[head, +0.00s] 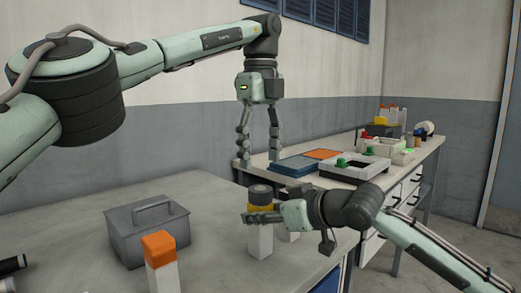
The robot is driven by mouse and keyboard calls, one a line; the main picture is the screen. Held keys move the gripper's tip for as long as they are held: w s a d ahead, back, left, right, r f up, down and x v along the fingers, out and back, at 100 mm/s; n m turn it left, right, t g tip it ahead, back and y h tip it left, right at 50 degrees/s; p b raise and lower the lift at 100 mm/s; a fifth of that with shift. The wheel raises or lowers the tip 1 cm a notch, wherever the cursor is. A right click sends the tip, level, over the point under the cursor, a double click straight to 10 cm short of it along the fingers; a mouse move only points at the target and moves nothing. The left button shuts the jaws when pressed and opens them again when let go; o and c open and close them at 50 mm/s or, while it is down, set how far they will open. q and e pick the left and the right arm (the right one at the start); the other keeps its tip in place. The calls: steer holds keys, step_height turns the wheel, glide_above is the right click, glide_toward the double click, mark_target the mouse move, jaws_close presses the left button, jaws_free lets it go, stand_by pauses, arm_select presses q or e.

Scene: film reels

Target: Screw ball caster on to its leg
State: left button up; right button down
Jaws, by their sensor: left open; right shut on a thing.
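A white, square-sided leg (260,240) stands upright on the grey table, with a yellow upper part (259,208). A dark grey round piece (260,191), which looks like the ball caster, sits on top; how tightly it is joined I cannot tell. My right gripper (263,216) comes in from the right and is shut on the leg near the yellow part, its fingers hiding part of it. My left gripper (258,150) hangs above, pointing down, open and empty, with a gap between its fingertips and the dark piece.
A grey metal box with a handle (148,228) and an orange-topped white block (161,262) stand to the left.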

mark_target(260, 188)
arm_select(q)
step_height(260, 188, down, 8)
steer(key=shift+r, duration=0.2)
steer(key=shift+c, duration=0.3)
steer(key=c, duration=1.1)
steer(key=m, duration=0.5)
steer(key=shift+m, duration=0.3)
steer(key=shift+c, duration=0.2)
steer(key=m, duration=0.2)
steer(key=shift+m, duration=0.3)
steer(key=m, duration=0.4)
steer(key=shift+m, duration=0.4)
steer(key=m, duration=0.7)
steer(key=shift+f, duration=0.1)
steer(key=m, duration=0.7)
steer(key=o, duration=1.3)
